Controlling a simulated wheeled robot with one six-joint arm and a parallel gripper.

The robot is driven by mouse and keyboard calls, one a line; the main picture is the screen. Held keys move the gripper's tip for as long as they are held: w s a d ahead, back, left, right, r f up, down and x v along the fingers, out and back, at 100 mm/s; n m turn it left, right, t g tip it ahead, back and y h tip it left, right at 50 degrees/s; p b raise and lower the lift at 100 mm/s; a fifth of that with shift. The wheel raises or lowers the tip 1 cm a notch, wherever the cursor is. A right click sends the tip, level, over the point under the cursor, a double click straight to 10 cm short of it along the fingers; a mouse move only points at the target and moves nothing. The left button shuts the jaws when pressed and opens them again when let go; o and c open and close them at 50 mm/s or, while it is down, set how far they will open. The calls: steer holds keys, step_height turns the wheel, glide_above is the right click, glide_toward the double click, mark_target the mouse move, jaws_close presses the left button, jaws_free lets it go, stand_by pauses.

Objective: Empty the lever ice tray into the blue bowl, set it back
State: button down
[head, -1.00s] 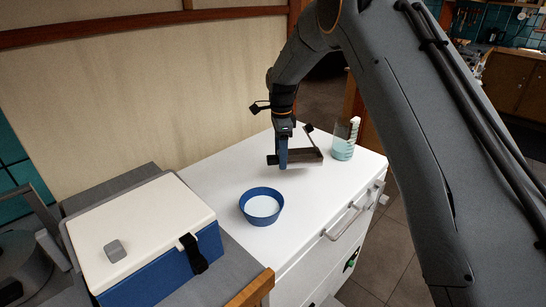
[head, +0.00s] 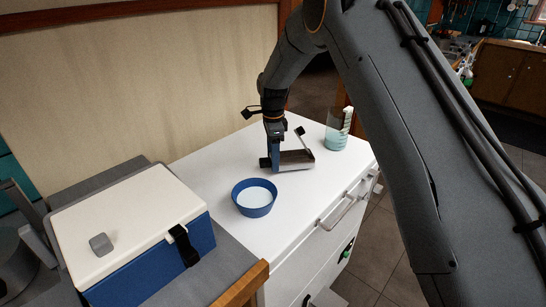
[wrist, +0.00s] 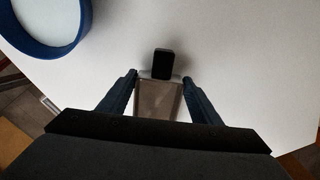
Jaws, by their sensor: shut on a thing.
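My gripper (head: 276,158) is shut on the lever ice tray (head: 297,160), a dark, shallow metal tray with a lever slanting up at its far side. The tray looks level, at or just above the white cabinet top; I cannot tell whether it touches. In the wrist view, the tray (wrist: 160,100) lies between my blue fingers, with a black block at its end. Whether ice is in the tray is not clear. The blue bowl (head: 254,209) stands on the cabinet top, left of and nearer than the tray; its inside looks white. It also shows in the wrist view (wrist: 85,22).
A clear beaker (head: 337,138) with pale blue contents and a white stick stands behind the tray, to the right. A blue and white cooler (head: 130,225) with a small grey block on its lid is at left. The white cabinet top (head: 215,165) is clear around the bowl.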

steer(key=shift+f, duration=0.6)
steer(key=c, duration=0.5)
jaws_free()
steer(key=shift+r+p, duration=1.6)
steer(key=shift+r, duration=2.9)
